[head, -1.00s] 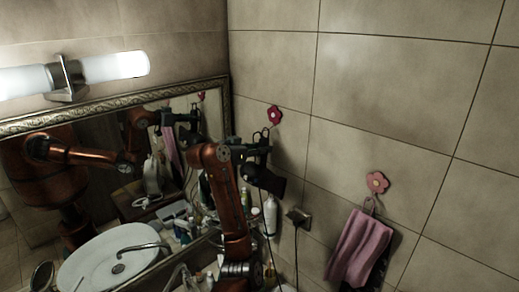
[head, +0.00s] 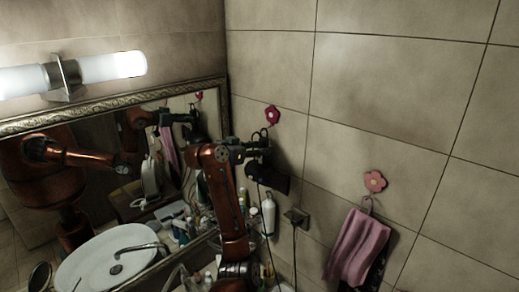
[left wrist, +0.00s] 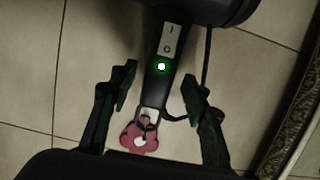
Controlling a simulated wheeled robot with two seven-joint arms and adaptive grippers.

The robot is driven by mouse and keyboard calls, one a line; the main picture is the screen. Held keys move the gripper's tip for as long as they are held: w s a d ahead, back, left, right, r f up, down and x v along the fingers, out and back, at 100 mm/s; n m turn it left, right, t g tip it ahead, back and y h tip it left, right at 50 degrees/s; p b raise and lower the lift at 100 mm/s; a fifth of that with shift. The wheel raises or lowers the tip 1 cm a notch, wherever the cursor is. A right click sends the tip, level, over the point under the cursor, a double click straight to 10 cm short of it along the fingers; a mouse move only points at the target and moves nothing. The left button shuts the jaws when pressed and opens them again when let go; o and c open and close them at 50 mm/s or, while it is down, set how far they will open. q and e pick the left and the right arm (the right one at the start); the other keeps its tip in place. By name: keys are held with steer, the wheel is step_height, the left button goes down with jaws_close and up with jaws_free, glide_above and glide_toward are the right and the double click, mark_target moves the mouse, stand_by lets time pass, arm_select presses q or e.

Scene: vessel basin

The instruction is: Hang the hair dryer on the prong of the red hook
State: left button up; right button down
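The red hook (head: 271,113) is flower-shaped and fixed to the tiled wall near the corner; it also shows in the left wrist view (left wrist: 139,139). The black hair dryer (head: 268,181) is just below it, with its handle (left wrist: 161,70) toward the hook in the wrist view. The small loop at the handle's end (left wrist: 148,119) overlaps the hook's prong; I cannot tell for sure that it is over it. My left gripper (left wrist: 159,92) has a finger on each side of the handle, with visible gaps, so it is open. My right gripper is not directly in view.
A second flower hook (head: 374,182) holds a pink towel (head: 358,246) to the right. A framed mirror (head: 120,105) is at the left, above the white basin (head: 112,262). Bottles (head: 268,214) and a wall socket (head: 296,217) are below the dryer. The upper wall is clear.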

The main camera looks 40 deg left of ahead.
arm_select(q)
steer(key=shift+f, duration=0.1)
steer(key=v, duration=1.2)
